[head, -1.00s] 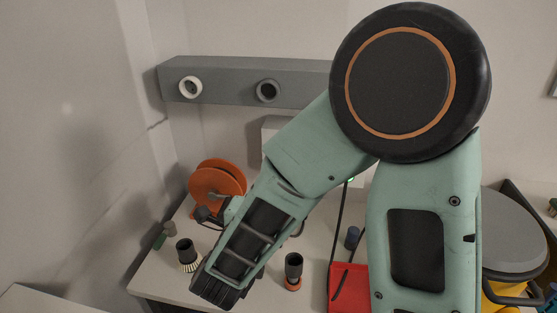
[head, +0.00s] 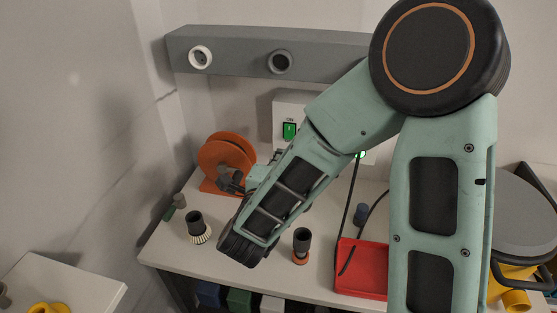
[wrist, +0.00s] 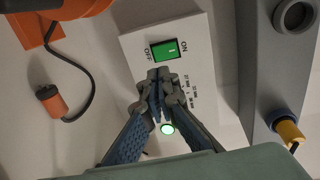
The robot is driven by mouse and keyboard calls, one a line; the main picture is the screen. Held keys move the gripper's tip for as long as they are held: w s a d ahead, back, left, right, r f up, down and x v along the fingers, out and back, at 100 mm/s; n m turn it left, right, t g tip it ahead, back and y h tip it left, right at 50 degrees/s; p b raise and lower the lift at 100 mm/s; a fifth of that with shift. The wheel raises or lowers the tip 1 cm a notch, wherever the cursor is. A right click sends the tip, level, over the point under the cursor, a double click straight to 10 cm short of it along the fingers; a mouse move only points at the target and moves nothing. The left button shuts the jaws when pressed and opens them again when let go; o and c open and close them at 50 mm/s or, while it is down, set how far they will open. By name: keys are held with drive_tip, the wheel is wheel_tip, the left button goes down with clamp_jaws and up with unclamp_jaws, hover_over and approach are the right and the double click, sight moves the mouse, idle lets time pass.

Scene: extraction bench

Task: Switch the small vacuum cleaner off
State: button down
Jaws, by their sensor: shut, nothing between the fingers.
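A yellow machine (head: 514,300) with a round grey lid (head: 520,215), which looks like the vacuum cleaner, stands at the right edge of the head view, partly behind my arm. No switch on it is visible. A white switch box (head: 285,106) is on the wall behind the bench. Its green rocker (head: 290,131) is marked ON and OFF; the rocker (wrist: 164,50) and a lit green lamp (wrist: 167,129) also show in the wrist view. My gripper (wrist: 160,76) is shut and empty, its tips just below the rocker in the picture; contact cannot be told.
An orange reel (head: 224,160) stands at the back left of the bench. A brush nozzle (head: 197,226), a dark nozzle (head: 301,243) and a red tray (head: 362,283) are on the bench. A grey wall duct (head: 235,52) runs above.

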sight(289, 137)
drive_tip(key=x, duration=0.9)
drive_tip(key=shift+w, duration=0.35)
drive_tip(key=shift+d+f, duration=0.15)
drive_tip(key=t+b, duration=0.1)
drive_tip(key=b, duration=0.3)
drive_tip(key=shift+w+f, duration=0.15)
drive_tip(key=shift+w, duration=0.2)
drive_tip(key=shift+f+b, duration=0.1)
drive_tip(key=shift+b, duration=0.2)
